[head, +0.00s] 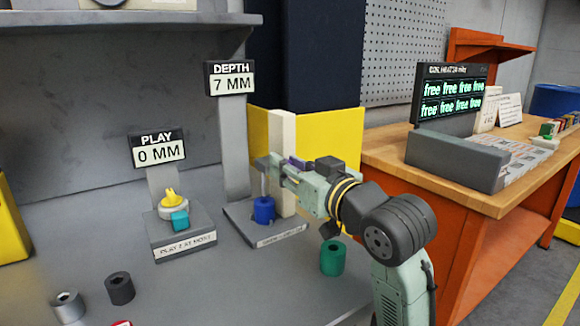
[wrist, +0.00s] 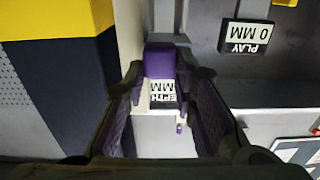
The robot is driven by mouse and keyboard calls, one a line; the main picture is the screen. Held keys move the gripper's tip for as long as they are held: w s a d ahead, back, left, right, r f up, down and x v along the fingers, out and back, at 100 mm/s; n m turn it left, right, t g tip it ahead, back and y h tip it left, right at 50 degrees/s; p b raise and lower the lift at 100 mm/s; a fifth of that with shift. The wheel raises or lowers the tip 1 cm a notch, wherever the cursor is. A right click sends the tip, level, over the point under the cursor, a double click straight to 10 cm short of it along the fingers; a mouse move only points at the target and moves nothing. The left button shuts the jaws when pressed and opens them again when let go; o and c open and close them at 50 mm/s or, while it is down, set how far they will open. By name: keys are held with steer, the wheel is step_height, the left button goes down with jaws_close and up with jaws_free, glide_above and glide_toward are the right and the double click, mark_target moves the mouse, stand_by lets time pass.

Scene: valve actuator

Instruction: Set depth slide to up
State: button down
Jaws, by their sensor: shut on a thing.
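The depth gauge stands in the middle of the head view, with its DEPTH display (head: 230,80) reading 7 MM. Its slide head (head: 264,163) is a small grey block beside a pale upright post (head: 283,140), with a thin rod reaching down to a blue cylinder (head: 264,210) on the base. My gripper (head: 284,170) is at the slide, in front of the post. In the wrist view my gripper (wrist: 162,78) is shut on a purple block (wrist: 160,62), seemingly the slide's grip. The contact is partly hidden in the head view.
To the left stands the PLAY gauge (head: 157,150), reading 0 MM, with a teal part (head: 180,221) on it. A green cylinder (head: 333,258) stands below my arm. Dark (head: 120,288) and grey (head: 68,307) cylinders are front left. An orange workbench (head: 480,200) is right.

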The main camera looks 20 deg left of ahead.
step_height(320, 180, up, 4)
steer(key=p, duration=0.2)
steer(key=shift+r+p, duration=0.2)
steer(key=shift+p, duration=0.15)
steer(key=c, duration=1.3)
jaws_free()
steer(key=v, duration=1.2)
steer(key=shift+s+f, duration=0.1)
